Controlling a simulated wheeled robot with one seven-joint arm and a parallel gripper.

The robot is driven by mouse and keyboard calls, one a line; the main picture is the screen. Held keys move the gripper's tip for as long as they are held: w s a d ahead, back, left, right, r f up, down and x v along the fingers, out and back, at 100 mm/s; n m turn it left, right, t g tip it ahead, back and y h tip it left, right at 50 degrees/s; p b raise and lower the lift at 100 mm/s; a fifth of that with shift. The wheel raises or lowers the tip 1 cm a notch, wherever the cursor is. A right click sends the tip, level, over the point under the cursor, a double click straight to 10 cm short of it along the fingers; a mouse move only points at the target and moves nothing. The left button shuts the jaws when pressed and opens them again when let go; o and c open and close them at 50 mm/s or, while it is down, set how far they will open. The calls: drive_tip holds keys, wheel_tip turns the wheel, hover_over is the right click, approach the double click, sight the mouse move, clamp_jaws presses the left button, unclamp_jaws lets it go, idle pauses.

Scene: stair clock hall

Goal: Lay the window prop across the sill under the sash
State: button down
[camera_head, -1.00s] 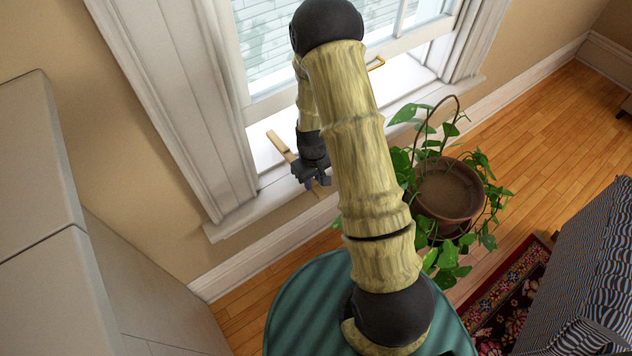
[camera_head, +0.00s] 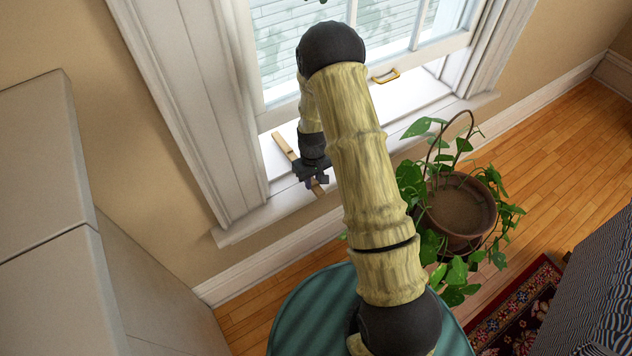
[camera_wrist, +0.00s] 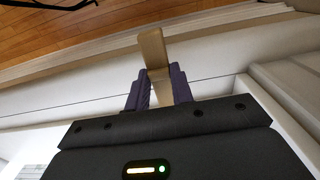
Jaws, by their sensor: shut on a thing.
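The window prop is a flat, light wooden stick (camera_head: 284,147). In the head view it runs from over the sill (camera_head: 282,184) at the left, past my gripper (camera_head: 313,181), to just beyond the sill's front edge. My gripper is shut on the prop, and its fingers hide part of it. In the wrist view my gripper (camera_wrist: 160,88) has a dark finger on each side of the prop (camera_wrist: 152,48), whose end sticks out ahead over the front edge. The sash (camera_head: 432,48) is raised above the sill. I cannot tell whether the prop touches the sill.
A brass sash handle (camera_head: 386,76) is on the sash's lower rail. White casing (camera_head: 188,110) bounds the window at the left. A leafy potted plant (camera_head: 455,212) stands right of my arm. A cloth-covered piece (camera_head: 592,285) is at the lower right, beside a patterned rug (camera_head: 522,305).

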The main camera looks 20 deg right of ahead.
drive_tip(key=shift+w+a+f, duration=0.2)
drive_tip(key=shift+w, duration=0.4)
drive_tip(key=shift+w+a+f, duration=0.2)
drive_tip(key=shift+w, duration=0.4)
drive_tip(key=c, duration=1.1)
unclamp_jaws()
drive_tip(key=shift+c, duration=0.2)
wheel_tip(320, 180, up, 17)
drive_tip(key=p, duration=0.1)
drive_tip(key=shift+r+p, duration=0.2)
drive_tip(key=shift+p, duration=0.15)
drive_tip(key=shift+s, duration=0.1)
